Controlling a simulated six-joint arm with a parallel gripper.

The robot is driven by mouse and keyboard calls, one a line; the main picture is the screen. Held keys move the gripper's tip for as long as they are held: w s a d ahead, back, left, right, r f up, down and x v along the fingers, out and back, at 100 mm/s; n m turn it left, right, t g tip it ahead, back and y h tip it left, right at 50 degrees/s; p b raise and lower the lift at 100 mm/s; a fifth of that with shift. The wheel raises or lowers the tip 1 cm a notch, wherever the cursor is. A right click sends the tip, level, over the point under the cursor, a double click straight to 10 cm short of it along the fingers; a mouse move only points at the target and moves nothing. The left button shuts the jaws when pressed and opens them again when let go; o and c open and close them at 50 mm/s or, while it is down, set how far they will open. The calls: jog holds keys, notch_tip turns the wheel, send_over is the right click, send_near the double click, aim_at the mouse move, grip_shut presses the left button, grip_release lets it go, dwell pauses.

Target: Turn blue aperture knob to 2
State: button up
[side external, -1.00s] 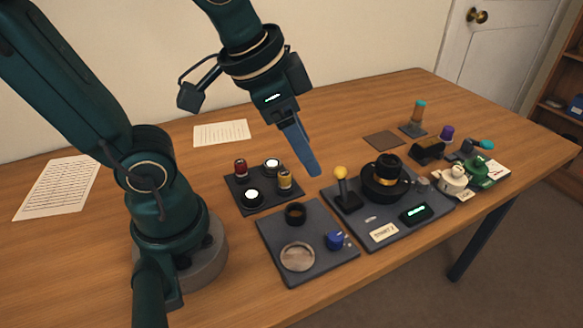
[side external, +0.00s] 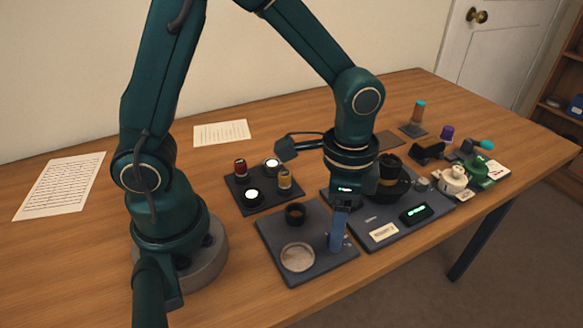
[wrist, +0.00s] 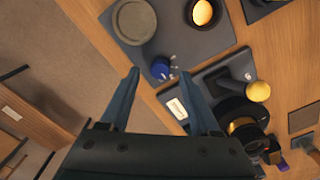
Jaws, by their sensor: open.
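The blue aperture knob (wrist: 161,68) sits near the edge of a dark grey plate (wrist: 197,42), with small pale marks beside it. In the wrist view it lies between my two fingertips. My gripper (wrist: 160,74) is open, with one finger on each side of the knob and nothing held. In the side view my gripper (side external: 336,246) points straight down over the front right part of the plate, and its fingers hide the knob. I cannot tell whether the fingers touch the knob, nor which mark it points to.
A round pale disc (side external: 297,257) and a dark ring (side external: 295,213) share the plate. Right of it, another plate carries a black lens (side external: 391,168), a lit display (side external: 415,214) and a card (side external: 383,233). A yellow-balled lever (wrist: 257,91) stands there. Behind is a tray (side external: 236,197) of small cylinders.

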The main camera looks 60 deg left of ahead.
jog(key=shift+f, duration=1.05)
grip_shut()
jog(key=shift+n, duration=0.3)
jog(key=n, duration=0.3)
jog(key=shift+n, duration=0.4)
jog(key=n, duration=0.3)
jog(key=shift+n, duration=0.3)
jog(key=n, duration=0.4)
jog(key=shift+n, duration=2.2)
